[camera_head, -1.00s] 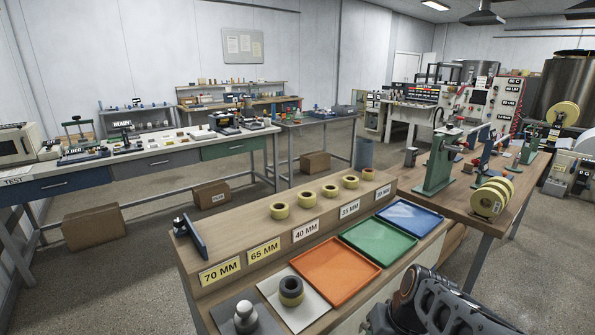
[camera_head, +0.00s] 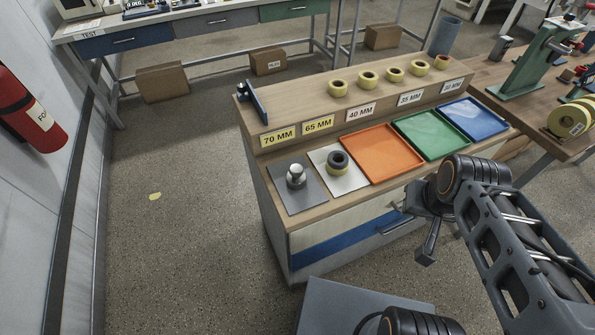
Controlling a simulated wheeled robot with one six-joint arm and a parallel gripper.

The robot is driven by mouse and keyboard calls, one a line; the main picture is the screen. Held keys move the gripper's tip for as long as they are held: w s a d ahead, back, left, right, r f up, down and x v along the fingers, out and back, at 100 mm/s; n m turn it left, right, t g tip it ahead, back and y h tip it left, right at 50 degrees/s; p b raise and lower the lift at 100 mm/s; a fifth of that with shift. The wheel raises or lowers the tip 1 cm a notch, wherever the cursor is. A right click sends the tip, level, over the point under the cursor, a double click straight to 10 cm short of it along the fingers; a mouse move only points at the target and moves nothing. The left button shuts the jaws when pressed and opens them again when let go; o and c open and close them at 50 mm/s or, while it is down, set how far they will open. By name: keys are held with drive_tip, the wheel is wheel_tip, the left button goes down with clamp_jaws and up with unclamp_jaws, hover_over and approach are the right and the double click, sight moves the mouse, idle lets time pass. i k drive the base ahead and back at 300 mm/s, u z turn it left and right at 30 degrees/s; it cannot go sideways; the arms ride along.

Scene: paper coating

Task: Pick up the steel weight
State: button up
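The steel weight (camera_head: 296,177) is a small silvery cylinder with a round knob on top. It stands upright on a dark grey square mat (camera_head: 311,203) at the left end of the bench's lower shelf. My gripper (camera_head: 427,248) is in front of the bench at the right, well apart from the weight and lower in the picture. One dark finger shows pointing down; the other cannot be made out, so its opening is unclear. Nothing is seen held in it.
Right of the weight, a dark-and-yellow roll (camera_head: 338,162) stands on a pale plate (camera_head: 349,184). Beyond are orange (camera_head: 383,152), green (camera_head: 432,133) and blue (camera_head: 474,117) trays. A raised ledge (camera_head: 300,105) with several yellow rolls runs behind.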

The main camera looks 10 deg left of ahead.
sight(296, 177)
drive_tip(key=k, duration=0.4)
drive_tip(key=u, duration=1.8)
drive_tip(key=i, duration=0.55)
drive_tip(key=u, duration=0.2)
